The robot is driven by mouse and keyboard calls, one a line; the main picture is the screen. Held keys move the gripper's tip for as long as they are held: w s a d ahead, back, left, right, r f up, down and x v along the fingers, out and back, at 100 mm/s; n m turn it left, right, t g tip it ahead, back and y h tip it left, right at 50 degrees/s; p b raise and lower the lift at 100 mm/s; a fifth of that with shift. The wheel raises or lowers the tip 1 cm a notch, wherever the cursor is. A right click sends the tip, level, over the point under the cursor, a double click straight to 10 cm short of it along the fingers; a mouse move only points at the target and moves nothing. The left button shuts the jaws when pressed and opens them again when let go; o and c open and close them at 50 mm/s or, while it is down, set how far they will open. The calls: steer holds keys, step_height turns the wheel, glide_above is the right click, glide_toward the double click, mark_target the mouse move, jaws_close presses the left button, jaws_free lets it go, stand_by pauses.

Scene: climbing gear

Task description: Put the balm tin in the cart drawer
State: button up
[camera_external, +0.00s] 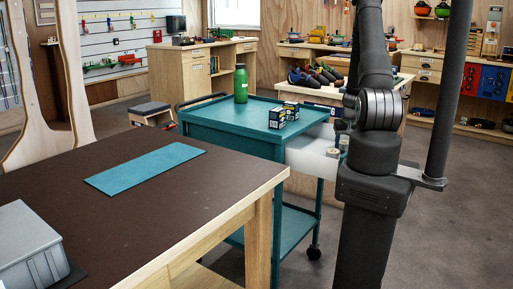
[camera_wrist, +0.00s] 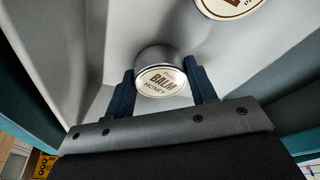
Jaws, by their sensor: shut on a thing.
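The balm tin (camera_wrist: 160,81), a small round silvery tin with a white "BALM HONEY" label, is between the two dark blue fingers of my gripper (camera_wrist: 163,88), which is shut on it. In the wrist view the tin is over the pale interior of the drawer; I cannot tell whether it touches the floor. The cart drawer (camera_external: 307,161) is pulled out from the right side of the teal cart (camera_external: 203,120), partly hidden by my arm. A second tin (camera_wrist: 230,5) with a similar label lies in the drawer, cut off by the top edge.
A brown table in front bears a teal mat (camera_external: 146,167) and a grey bin (camera_external: 30,246). Drawer walls rise close on both sides of my gripper.

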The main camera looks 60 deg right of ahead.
steer(key=shift+f, duration=0.2)
steer(key=o, duration=1)
steer(key=shift+r, duration=0.1)
steer(key=shift+v, duration=5.95)
steer(key=shift+x, duration=5.85)
